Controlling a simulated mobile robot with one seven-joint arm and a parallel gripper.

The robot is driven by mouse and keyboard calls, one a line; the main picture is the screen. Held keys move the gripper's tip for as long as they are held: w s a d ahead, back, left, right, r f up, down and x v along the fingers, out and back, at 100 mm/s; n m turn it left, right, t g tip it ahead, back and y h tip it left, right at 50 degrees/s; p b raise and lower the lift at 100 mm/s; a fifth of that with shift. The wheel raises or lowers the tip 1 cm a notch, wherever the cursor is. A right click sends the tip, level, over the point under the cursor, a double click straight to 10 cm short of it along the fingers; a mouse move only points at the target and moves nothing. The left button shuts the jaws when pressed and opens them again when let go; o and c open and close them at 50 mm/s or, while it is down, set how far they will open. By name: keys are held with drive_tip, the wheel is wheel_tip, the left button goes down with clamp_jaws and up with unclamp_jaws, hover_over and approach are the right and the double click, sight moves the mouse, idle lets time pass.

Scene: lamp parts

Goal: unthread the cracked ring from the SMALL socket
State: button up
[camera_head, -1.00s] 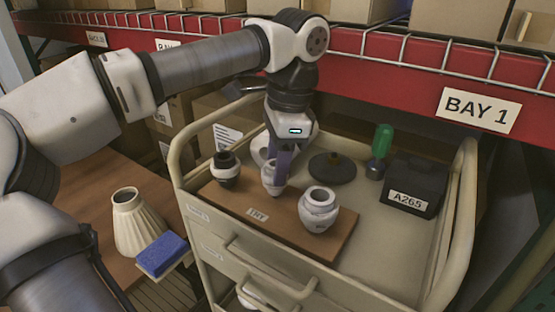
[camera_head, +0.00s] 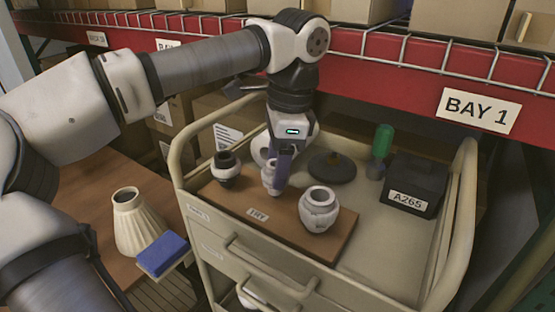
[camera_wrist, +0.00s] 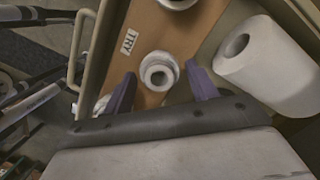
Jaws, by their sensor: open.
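The small socket (camera_head: 268,180) is a white, ring-topped piece standing upright in the middle of the brown board (camera_head: 232,204). In the wrist view the small socket (camera_wrist: 153,84) shows from above with a round white ring (camera_wrist: 159,66) around its opening. I cannot make out a crack. My gripper (camera_head: 281,178) points down at the small socket and partly hides it in the head view. In the wrist view my gripper (camera_wrist: 164,82) is open, with one purple finger on each side of the socket and gaps visible beside it.
A dark-collared socket (camera_head: 225,170) stands left on the board and a larger white socket (camera_head: 319,210) stands right. A dark round base (camera_head: 331,166), green-handled tool (camera_head: 382,142) and black A265 box (camera_head: 415,180) stand behind. Cart rails (camera_head: 465,190) and red shelf beam (camera_head: 410,82) bound the space.

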drive_tip(key=m+t, duration=0.1)
drive_tip(key=m, duration=0.5)
drive_tip(key=shift+s+m, duration=0.15)
drive_tip(key=shift+m, duration=0.25)
drive_tip(key=m, duration=0.3)
drive_tip(key=m+h, duration=0.1)
drive_tip(key=m, duration=0.2)
drive_tip(key=shift+s+a+t, duration=0.1)
drive_tip(key=shift+t, duration=0.2)
drive_tip(key=m, duration=0.6)
drive_tip(key=shift+m+h, duration=0.3)
drive_tip(key=shift+h, duration=0.1)
drive_tip(key=m, duration=0.3)
drive_tip(key=m+p, duration=0.1)
drive_tip(key=m, duration=0.1)
drive_tip(key=shift+a+m+h, duration=0.2)
drive_tip(key=shift+m+h, duration=0.2)
drive_tip(key=c, duration=1)
drive_tip(key=n+b, duration=0.2)
drive_tip(key=n, duration=0.2)
drive_tip(key=shift+d+f+n+y+b, duration=0.1)
drive_tip(key=shift+n+y+b, duration=0.2)
drive_tip(key=shift+n+b, duration=0.35)
drive_tip(key=shift+n, duration=0.85)
